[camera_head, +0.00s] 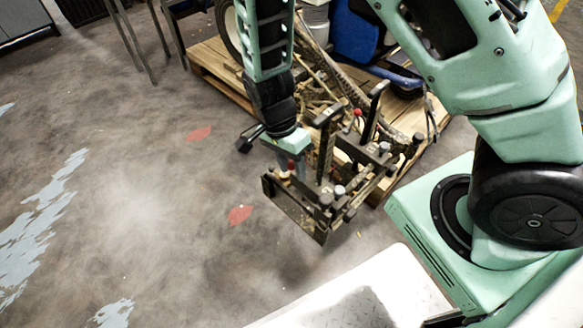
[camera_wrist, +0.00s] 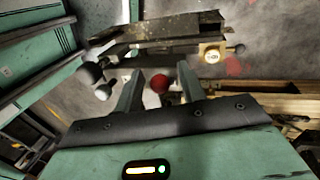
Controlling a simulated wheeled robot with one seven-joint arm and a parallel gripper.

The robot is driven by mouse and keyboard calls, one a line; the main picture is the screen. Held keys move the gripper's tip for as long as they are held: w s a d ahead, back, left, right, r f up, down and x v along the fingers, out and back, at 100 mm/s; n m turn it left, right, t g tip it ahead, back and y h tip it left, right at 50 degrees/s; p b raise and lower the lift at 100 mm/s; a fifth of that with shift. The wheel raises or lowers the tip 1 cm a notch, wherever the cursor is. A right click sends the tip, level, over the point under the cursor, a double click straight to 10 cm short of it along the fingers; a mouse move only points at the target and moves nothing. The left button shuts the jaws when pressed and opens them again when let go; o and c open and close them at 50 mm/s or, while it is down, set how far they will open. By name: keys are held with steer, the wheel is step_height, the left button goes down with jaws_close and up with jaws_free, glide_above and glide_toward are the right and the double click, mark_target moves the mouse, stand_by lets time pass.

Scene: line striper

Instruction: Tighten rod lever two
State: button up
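The line striper's dark, dirty metal frame (camera_head: 300,212) carries several levers and knobs. A tall black-handled lever (camera_head: 325,148) stands near its front, and another (camera_head: 374,112) is farther back. My gripper (camera_head: 291,160) points down at the near left part of this frame. A small red knob (camera_head: 292,166) shows at its fingertips. In the wrist view, my gripper (camera_wrist: 159,84) has its two fingers apart, with the red knob (camera_wrist: 162,84) between or just beyond their tips. I cannot tell if they touch it. Which lever is number two is not readable.
A wooden pallet (camera_head: 215,73) lies under and behind the machine. Dark and light round knobs (camera_wrist: 92,73) and a yellowish tag (camera_wrist: 212,54) sit close to the fingers. A second red knob (camera_head: 357,112) is farther back. The floor (camera_head: 140,200) at left is free.

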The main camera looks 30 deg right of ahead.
steer(key=shift+f, duration=0.1)
jaws_close()
steer(key=shift+d, duration=0.1)
steer(key=y, duration=0.1)
steer(key=d+r+g+y+p, duration=0.1)
steer(key=y, duration=0.1)
steer(key=shift+w+d, duration=0.25)
steer(key=shift+w, duration=0.05)
steer(key=y, duration=0.1)
steer(key=d+g+y+p, duration=0.1)
steer(key=y, duration=0.1)
steer(key=shift+w+d+r+n, duration=0.25)
steer(key=shift+d+n, duration=0.05)
steer(key=shift+n, duration=0.1)
steer(key=y+p, duration=0.1)
steer(key=d+g+y, duration=0.1)
steer(key=shift+w+d+f+y+p, duration=0.1)
steer(key=shift+w+y+p, duration=0.1)
steer(key=shift+y+p, duration=0.2)
steer(key=shift+w+d+f+n+g+y, duration=0.1)
steer(key=shift+d+f+n+g+y, duration=0.2)
steer(key=shift+y, duration=0.35)
steer(key=shift+w+d+f+n+g+y, duration=0.15)
steer(key=shift+d+g+y, duration=0.2)
steer(key=shift+y, duration=0.25)
steer(key=shift+w+d+f+n+g+y, duration=0.15)
steer(key=shift+d+g+y, duration=0.2)
steer(key=shift+y, duration=0.3)
